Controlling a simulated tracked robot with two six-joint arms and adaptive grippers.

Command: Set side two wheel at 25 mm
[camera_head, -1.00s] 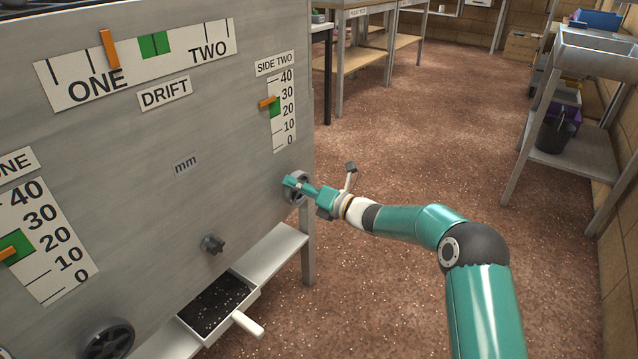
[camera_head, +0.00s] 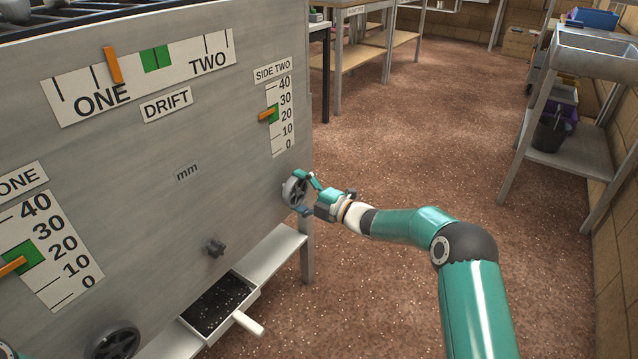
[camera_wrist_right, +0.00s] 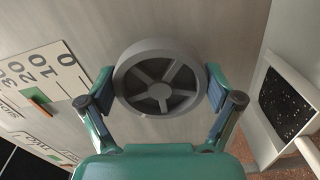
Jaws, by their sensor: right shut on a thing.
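The side two wheel (camera_head: 294,190) is a grey spoked handwheel low on the right of the machine's grey face. My right gripper (camera_head: 309,196) is shut on it. In the right wrist view the wheel (camera_wrist_right: 160,90) sits between the two fingers, one pad at each side of its rim. The SIDE TWO scale (camera_head: 282,137) is above the wheel. Its orange pointer (camera_head: 267,115) lies across the green band (camera_head: 272,107), between the 20 and 30 marks, near the band's middle.
A small dark knob (camera_head: 215,247) and a tray of dark grains (camera_head: 222,300) with a white handle are left of and below the wheel. The ONE scale (camera_head: 62,288) and another handwheel (camera_head: 115,342) are at lower left. Open floor lies to the right.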

